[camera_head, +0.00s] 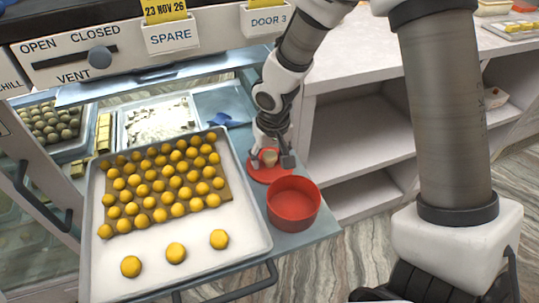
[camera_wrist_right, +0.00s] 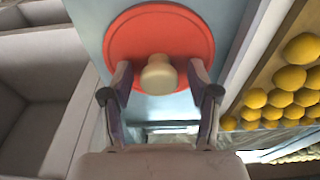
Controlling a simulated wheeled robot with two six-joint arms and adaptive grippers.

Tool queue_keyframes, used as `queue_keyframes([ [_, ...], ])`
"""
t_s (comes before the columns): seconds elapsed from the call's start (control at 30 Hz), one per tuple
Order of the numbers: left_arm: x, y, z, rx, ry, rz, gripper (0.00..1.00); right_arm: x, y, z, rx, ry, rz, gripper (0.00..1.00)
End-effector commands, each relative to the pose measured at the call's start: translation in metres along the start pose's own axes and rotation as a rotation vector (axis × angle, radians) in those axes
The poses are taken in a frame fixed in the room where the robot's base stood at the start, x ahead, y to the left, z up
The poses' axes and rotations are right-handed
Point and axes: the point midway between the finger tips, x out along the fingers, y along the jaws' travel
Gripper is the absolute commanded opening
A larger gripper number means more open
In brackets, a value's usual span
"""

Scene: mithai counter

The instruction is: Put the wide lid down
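The wide lid is a round red disc (camera_head: 262,178) with a cream knob (camera_head: 269,156). It appears to lie flat on the blue-grey shelf, just behind the red round tin. In the right wrist view the lid (camera_wrist_right: 158,28) shows from above, with its knob (camera_wrist_right: 158,75) toward me. My right gripper (camera_head: 272,161) is down at the lid. Its fingers (camera_wrist_right: 159,82) stand one on each side of the knob, with a small gap visible on both sides. The fingers hide part of the lid's near edge.
The open red tin (camera_head: 294,204) stands close in front of the lid. A large white tray (camera_head: 110,270) of yellow sweets is to the left. A blue cloth (camera_head: 230,121) lies behind. White shelving (camera_head: 345,145) stands at the right.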

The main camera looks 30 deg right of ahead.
Motion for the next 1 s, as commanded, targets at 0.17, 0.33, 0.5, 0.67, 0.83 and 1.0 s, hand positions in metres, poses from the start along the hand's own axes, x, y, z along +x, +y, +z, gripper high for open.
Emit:
queue_keyframes([
  [0.17, -0.003, 0.0, 0.0, 0.0, 0.0, 0.0, 0.41, -0.003, 0.0, 0.0, 0.0, 0.0, 0.0, 0.6],
  [0.33, -0.013, 0.0, 0.0, 0.0, 0.0, 0.0, 0.41, -0.028, 0.0, -0.002, 0.001, 0.004, 0.0, 0.6],
  [0.5, -0.024, 0.0, 0.0, 0.0, 0.0, 0.0, 0.41, -0.073, 0.0, -0.002, 0.0, 0.005, -0.001, 0.6],
  [0.67, -0.03, 0.0, 0.0, 0.0, 0.0, 0.0, 0.41, -0.108, 0.0, -0.002, 0.0, 0.004, 0.0, 0.6],
  [0.83, -0.031, 0.0, 0.0, 0.0, 0.0, 0.0, 0.41, -0.123, 0.0, -0.001, 0.0, 0.001, 0.0, 0.6],
  [1.0, -0.031, 0.0, 0.0, 0.0, 0.0, 0.0, 0.41, -0.124, 0.0, 0.0, 0.0, 0.0, 0.0, 0.6],
])
